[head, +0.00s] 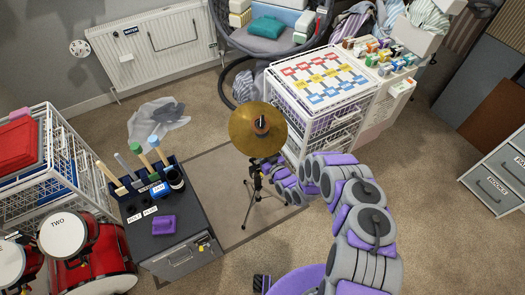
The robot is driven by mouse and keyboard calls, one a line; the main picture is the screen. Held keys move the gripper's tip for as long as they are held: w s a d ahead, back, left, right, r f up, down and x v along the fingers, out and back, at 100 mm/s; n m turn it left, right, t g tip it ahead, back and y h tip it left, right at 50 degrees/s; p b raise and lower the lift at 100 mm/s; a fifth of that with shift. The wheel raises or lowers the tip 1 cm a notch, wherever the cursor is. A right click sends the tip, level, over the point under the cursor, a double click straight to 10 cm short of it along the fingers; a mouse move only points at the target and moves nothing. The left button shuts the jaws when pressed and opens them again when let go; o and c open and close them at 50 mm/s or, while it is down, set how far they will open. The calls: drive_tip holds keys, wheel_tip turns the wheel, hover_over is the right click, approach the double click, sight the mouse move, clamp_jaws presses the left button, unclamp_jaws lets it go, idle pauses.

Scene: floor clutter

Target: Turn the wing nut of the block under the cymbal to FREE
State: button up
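A gold cymbal (242,132) sits on top of a thin black stand (249,211) standing on a mat. A dark fitting rises from the cymbal's middle. Just under the cymbal, a small dark block (256,178) shows on the stand's upper part. Its wing nut and any FREE mark are too small to make out. My purple and grey arm reaches in from the lower right and bends back towards the stand. My gripper (266,166) is at the stand's upper part, close beside the block and partly hidden by the cymbal's rim. Whether it touches or grips anything cannot be told.
A white wire drawer unit (318,122) with a colourful chart on top stands close behind my arm. A dark cabinet (180,243) with tubes and a purple object stands left of the stand. Red drums (98,268) are at lower left. The carpet at right is clear.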

drive_tip(key=shift+d, duration=0.45)
drive_tip(key=shift+c, duration=0.4)
drive_tip(key=shift+a, duration=0.25)
clamp_jaws()
drive_tip(key=shift+s+n, duration=0.1)
drive_tip(key=shift+n, duration=0.2)
drive_tip(key=shift+s+a+f+n+b, duration=0.3)
drive_tip(key=shift+n+b, duration=0.75)
drive_tip(key=shift+n, duration=1.6)
drive_tip(key=shift+s+a+f+n+b, duration=0.15)
drive_tip(key=shift+a+f+n+b, duration=0.25)
drive_tip(key=shift+n+b, duration=1.45)
drive_tip(key=shift+s+a+f+n+b, duration=0.25)
drive_tip(key=shift+a+f+n, duration=0.1)
drive_tip(key=shift+n, duration=3.05)
drive_tip(key=shift+f, duration=0.1)
